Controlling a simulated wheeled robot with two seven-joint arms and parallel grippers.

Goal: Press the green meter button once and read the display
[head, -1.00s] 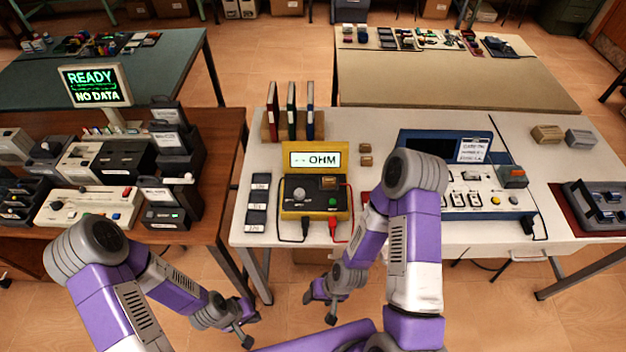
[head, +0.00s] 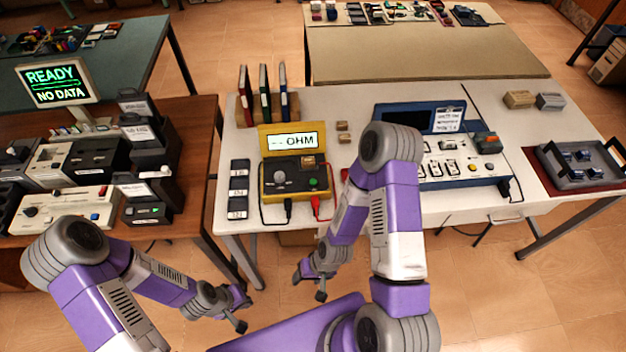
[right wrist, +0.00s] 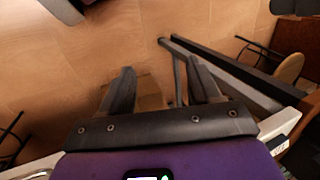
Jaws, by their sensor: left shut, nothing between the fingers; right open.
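A yellow meter (head: 292,178) stands on the white table, with a dark front panel, a grey knob and black and red leads. Its display (head: 292,141) reads "-- OHM". The green button (head: 313,183) is at the right of its panel, uncovered. My right gripper (head: 310,285) is in front of the table, below the meter in the picture, apart from it. In the right wrist view its fingers (right wrist: 163,92) are spread and empty over the floor. My left gripper (head: 239,313) is low at the left, in front of the tables, shut and empty.
A blue device (head: 455,155) stands right of the meter, partly behind my right arm. Several binders (head: 264,92) stand behind the meter. A monitor (head: 57,83) on the brown table reads "READY NO DATA". A grey tray (head: 580,165) is at the far right. Floor is clear before the tables.

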